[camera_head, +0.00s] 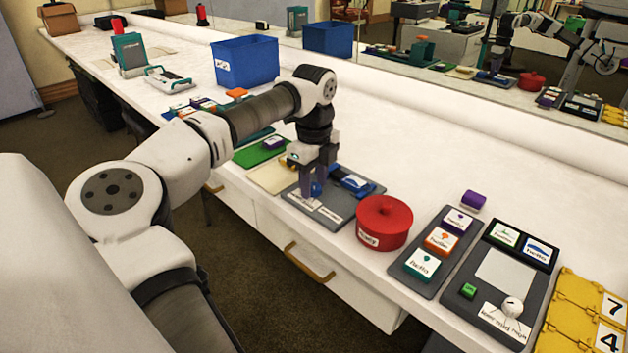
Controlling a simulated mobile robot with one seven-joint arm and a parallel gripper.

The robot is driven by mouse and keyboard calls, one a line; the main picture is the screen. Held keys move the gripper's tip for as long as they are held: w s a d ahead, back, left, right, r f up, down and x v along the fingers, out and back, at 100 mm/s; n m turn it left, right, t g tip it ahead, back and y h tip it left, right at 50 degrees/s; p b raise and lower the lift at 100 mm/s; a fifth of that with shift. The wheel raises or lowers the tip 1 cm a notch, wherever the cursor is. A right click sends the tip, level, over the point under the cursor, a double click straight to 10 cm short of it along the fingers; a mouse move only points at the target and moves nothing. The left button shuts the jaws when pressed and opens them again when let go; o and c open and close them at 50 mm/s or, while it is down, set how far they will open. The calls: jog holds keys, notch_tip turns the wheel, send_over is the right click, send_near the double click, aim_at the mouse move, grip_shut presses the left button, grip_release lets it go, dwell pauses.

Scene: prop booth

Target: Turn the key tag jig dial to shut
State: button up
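My gripper (314,184) points down over a dark grey jig (331,217) at the table's front edge. A small round blue knob (317,189) shows at the fingertips and looks like a dial. The fingers partly hide it, and I cannot tell whether they are closed on it. A blue block with a pale label (355,183) sits on the jig just right of the gripper. White label strips (329,212) lie on the jig's front part; their text is too small to read. I cannot make out the dial's setting.
Further right are a grey tray (427,285) of labelled blocks, a grey panel with a white knob (512,307), and yellow number plates (572,305). A blue bin (246,62) stands behind. The table behind the pot is clear.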

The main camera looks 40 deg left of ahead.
aim_at(315, 185)
jog(key=shift+o, duration=0.8)
jog(key=shift+r, duration=0.1)
notch_tip(315, 185, up, 14)
jog(key=p, duration=0.9)
jog(key=shift+f, duration=0.2)
